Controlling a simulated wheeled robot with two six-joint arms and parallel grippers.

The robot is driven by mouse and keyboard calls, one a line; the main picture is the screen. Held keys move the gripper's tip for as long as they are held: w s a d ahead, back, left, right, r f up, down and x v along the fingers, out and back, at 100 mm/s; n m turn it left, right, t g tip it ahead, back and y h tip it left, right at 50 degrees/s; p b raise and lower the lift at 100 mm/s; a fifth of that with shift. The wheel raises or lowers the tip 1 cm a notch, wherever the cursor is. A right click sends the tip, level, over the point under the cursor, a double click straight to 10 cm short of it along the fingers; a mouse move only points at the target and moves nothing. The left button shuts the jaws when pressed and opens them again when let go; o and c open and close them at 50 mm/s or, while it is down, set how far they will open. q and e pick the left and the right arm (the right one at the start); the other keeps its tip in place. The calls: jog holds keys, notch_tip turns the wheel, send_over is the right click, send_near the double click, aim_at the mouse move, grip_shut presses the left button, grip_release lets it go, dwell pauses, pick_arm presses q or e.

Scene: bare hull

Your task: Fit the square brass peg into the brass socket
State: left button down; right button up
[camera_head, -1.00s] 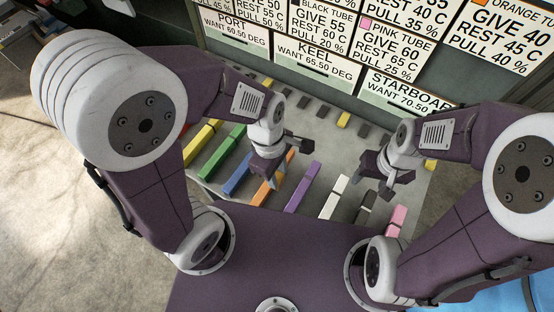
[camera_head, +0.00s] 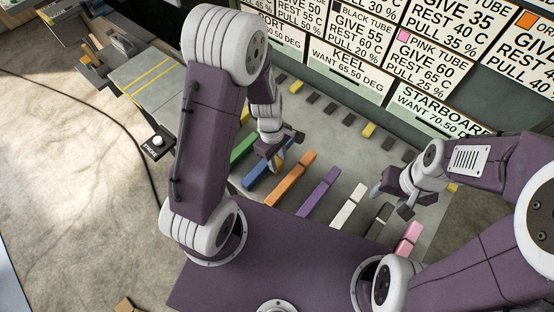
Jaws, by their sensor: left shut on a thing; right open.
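My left gripper (camera_head: 276,150) is shut over the tray of coloured bars, above the blue bar (camera_head: 257,170). What it holds is hidden or too small to make out. My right gripper (camera_head: 391,192) is open and appears empty, over the right part of the tray near the dark bar (camera_head: 380,220). I cannot pick out a square brass peg or a brass socket for certain. My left arm hides the left end of the tray.
The grey tray (camera_head: 268,208) also holds orange (camera_head: 288,182), purple (camera_head: 319,192), white (camera_head: 347,211) and pink (camera_head: 407,240) bars. Signboards (camera_head: 343,70) stand behind it. A bench with yellow lines (camera_head: 147,78) is at upper left, with a button box (camera_head: 157,144). The left floor is mostly clear, with a cable.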

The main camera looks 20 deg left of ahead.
pick_arm(q)
jog(key=shift+w+f, duration=0.3)
jog(key=shift+f, duration=0.05)
jog(key=shift+s+f, duration=0.15)
jog(key=shift+s, duration=0.15)
jog(key=c, duration=1)
grip_release()
jog(key=shift+w, duration=0.1)
pick_arm(e)
jog(key=shift+w+f, duration=0.1)
jog(key=shift+f, duration=0.05)
